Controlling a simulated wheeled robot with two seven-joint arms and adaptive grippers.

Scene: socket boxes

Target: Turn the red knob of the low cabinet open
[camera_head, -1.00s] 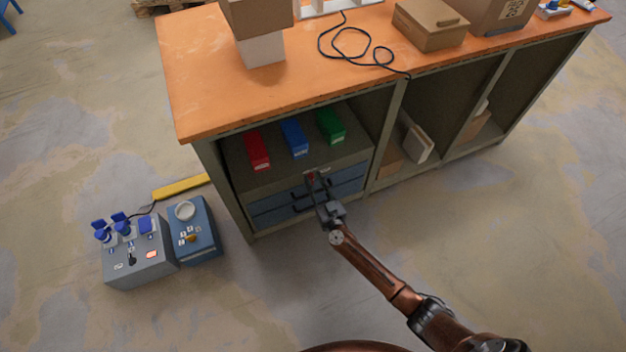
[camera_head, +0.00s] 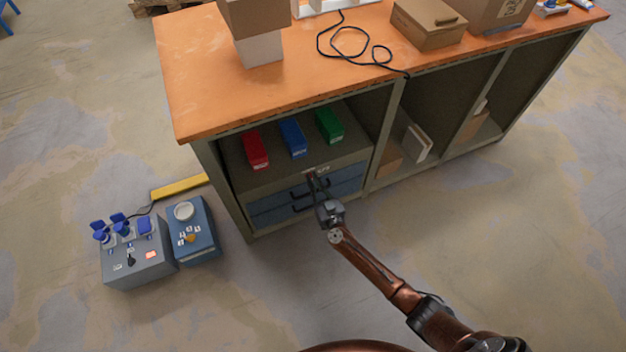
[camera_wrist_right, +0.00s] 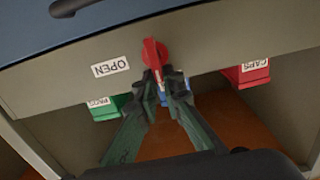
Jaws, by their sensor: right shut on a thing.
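The red knob (camera_wrist_right: 152,52) sits on the grey front strip of the low cabinet (camera_head: 245,178), above the blue drawers. In the right wrist view it stands nearly upright in the picture, beside a white label reading OPEN (camera_wrist_right: 110,66), which appears upside down. My right gripper (camera_head: 313,177) reaches the strip from the front. In the wrist view its fingertips (camera_wrist_right: 161,76) are closed on the knob's lower end. In the head view the gripper hides the knob. My left gripper is not in view.
Blue drawers with dark handles (camera_head: 300,207) lie just below the gripper. Red (camera_head: 255,150), blue (camera_head: 293,138) and green (camera_head: 329,125) bins stand on the shelf above, under the orange worktop (camera_head: 205,80). Socket boxes (camera_head: 140,255) stand on the floor at left. Floor in front is free.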

